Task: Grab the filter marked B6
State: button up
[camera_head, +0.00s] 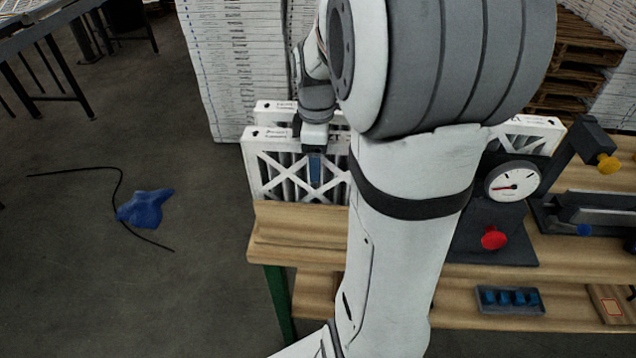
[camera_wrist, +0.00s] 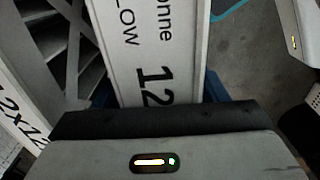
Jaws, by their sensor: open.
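White-framed boxed filters with crossed lattice fronts stand upright on the wooden bench; the front one (camera_head: 270,178) is at the bench's left end, with another (camera_head: 272,108) just behind. My gripper (camera_head: 314,170) is open, pointing down at the front filter's top edge, its blue finger in front of the lattice. In the wrist view a white filter edge (camera_wrist: 158,40) printed with "12" runs up to my gripper's dark body, with bits of blue on both sides. I cannot read a B6 mark on any filter. Whether the fingers touch the filter is unclear.
My arm hides the bench's middle. A dial gauge (camera_head: 513,181) and a red knob (camera_head: 494,238) stand to its right. Another filter (camera_head: 532,124) shows behind the gauge. Stacked white boxes (camera_head: 237,70) stand behind. A blue cloth (camera_head: 146,207) lies on the open floor at left.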

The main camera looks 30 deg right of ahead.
jog(key=c, duration=1.4)
